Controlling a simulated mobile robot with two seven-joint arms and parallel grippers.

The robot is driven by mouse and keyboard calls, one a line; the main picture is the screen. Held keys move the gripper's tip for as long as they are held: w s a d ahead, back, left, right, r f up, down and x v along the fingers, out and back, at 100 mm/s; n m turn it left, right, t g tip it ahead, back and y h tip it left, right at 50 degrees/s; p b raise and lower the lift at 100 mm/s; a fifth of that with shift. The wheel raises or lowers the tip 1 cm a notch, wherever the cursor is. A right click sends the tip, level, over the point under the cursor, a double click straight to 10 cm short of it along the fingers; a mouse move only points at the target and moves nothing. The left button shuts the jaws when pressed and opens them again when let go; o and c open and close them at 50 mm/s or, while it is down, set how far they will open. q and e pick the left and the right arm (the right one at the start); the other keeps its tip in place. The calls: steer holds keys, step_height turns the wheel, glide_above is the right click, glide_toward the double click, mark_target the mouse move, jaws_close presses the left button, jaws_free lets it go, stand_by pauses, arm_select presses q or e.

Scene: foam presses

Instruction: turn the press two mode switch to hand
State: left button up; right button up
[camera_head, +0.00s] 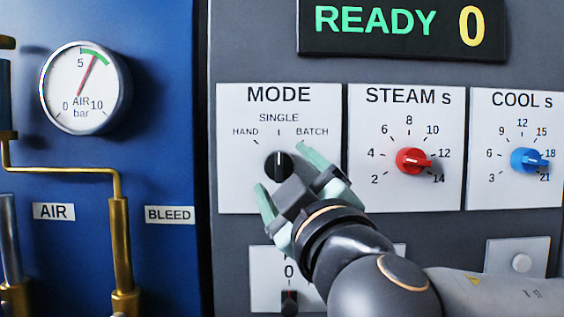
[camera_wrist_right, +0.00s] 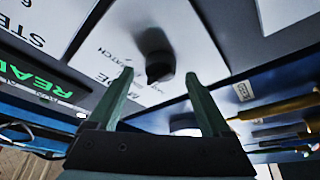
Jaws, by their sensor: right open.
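The mode switch is a black round knob (camera_head: 279,166) on a white plate marked MODE (camera_head: 231,192). Its white pointer line stands upright, toward SINGLE, between HAND on the left and BATCH on the right. My right gripper (camera_head: 283,169) is open, with one green finger to the lower left of the knob and one to its upper right. In the right wrist view the knob (camera_wrist_right: 154,58) lies between the lines of the two fingers (camera_wrist_right: 159,77), just beyond their tips. No contact shows. My left gripper is not in view.
A red STEAM knob (camera_head: 412,161) and a blue COOL knob (camera_head: 527,160) sit to the right. The display (camera_head: 390,24) above reads READY 0. Another small black switch (camera_head: 289,300) is below, partly hidden by my arm. A gauge (camera_head: 84,88) and brass pipes (camera_head: 119,240) are at left.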

steer(key=shift+x, duration=0.75)
steer(key=shift+c, duration=0.4)
jaws_close()
